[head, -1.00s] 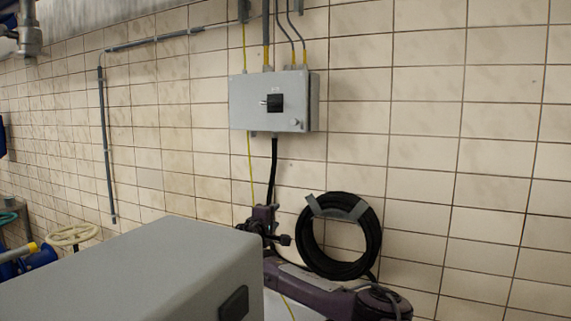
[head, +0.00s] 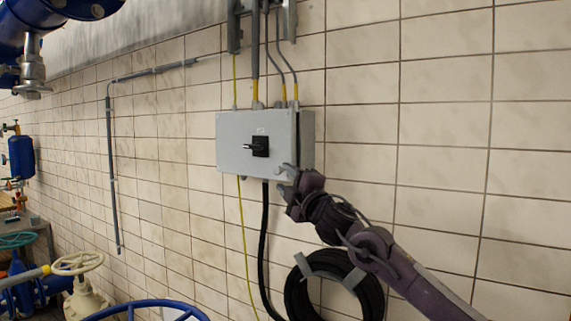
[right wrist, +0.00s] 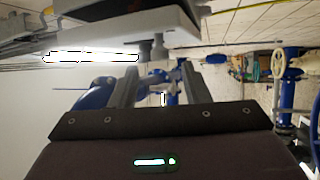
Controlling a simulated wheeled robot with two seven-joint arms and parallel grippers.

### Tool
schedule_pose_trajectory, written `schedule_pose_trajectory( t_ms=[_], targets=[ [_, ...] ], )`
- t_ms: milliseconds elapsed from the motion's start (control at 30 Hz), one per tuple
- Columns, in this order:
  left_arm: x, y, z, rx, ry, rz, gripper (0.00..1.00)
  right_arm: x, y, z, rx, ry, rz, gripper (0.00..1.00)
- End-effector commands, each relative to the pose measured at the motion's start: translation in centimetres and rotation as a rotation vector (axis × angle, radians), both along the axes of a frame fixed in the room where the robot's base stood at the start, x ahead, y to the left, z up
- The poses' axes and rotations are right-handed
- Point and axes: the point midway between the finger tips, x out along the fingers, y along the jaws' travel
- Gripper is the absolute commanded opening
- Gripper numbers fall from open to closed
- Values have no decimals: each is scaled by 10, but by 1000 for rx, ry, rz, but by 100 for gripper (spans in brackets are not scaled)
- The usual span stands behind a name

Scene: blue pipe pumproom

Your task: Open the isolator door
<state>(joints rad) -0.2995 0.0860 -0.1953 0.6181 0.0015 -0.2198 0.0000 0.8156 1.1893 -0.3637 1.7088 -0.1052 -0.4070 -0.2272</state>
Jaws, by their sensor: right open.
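The isolator (head: 235,150) is a pale grey box on the tiled wall in the middle of the head view. My left gripper is not in view.
Conduits and cables (head: 255,65) enter the box from above, and a black cable (head: 264,235) hangs below. A coiled black hose (head: 298,295) hangs on the wall under my right arm. A blue handwheel (head: 150,304) stands low in front. The wall right of the box is clear.

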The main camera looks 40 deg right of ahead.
Motion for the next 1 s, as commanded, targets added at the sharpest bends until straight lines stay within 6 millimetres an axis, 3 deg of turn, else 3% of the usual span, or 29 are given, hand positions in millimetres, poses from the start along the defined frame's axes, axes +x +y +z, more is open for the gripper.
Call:
schedule_pose_trajectory(
  t_ms=[33,100,300,500,700,1000],
  targets=[
    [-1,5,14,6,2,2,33,9,1,10,4,-2,2,43],
    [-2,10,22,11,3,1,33,20,-2,14,6,-1,0,43],
    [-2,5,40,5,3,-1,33,46,-5,19,4,-1,-2,43],
    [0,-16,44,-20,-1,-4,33,56,-5,18,0,-1,-2,43],
    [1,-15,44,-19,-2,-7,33,56,-6,17,-1,-1,-4,43],
    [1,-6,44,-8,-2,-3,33,56,-6,17,-1,0,-3,6]
  ],
)
